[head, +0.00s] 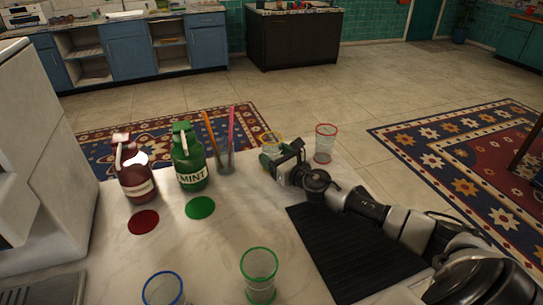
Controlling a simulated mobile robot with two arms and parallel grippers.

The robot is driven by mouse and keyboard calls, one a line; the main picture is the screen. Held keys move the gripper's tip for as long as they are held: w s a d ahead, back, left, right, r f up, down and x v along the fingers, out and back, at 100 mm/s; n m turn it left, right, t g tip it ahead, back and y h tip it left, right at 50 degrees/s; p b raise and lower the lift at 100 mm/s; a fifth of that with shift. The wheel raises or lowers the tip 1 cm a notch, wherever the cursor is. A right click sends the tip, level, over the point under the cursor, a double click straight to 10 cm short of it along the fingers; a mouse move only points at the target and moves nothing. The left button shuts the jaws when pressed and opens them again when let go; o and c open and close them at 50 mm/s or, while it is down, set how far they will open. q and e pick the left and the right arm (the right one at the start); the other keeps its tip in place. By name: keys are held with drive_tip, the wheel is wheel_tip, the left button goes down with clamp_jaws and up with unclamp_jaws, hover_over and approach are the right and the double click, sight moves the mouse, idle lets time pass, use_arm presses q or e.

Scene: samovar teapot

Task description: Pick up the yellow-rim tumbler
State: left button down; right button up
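The yellow-rim tumbler (271,138) stands near the far edge of the white counter. Its yellow rim shows, but most of its body is hidden behind my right gripper (279,158). My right arm reaches in from the right, and the gripper's fingers are at the tumbler. I cannot tell whether they touch it or how far they are closed. My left gripper is not in view.
A red-rim tumbler (325,143) stands close to the right of my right gripper. A glass with straws (226,160), a green MINT bottle (190,165) and a red bottle (135,175) stand to the left. Green-rim (260,285) and blue-rim (163,292) tumblers are nearer; a black mat (345,260) lies right.

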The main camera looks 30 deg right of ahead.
sight(279, 145)
drive_tip(key=c, duration=0.5)
drive_tip(key=shift+r+p, duration=0.3)
drive_tip(key=shift+r, duration=0.2)
wheel_tip(279, 145, up, 4)
drive_tip(key=shift+f+p, duration=0.2)
drive_tip(key=shift+p, duration=0.6)
drive_tip(key=s+d+r, duration=0.5)
drive_tip(key=s+r, duration=0.1)
drive_tip(key=s, duration=0.4)
drive_tip(key=shift+s+r+p, duration=0.25)
drive_tip(key=shift+p, duration=0.05)
drive_tip(key=shift+f, duration=0.1)
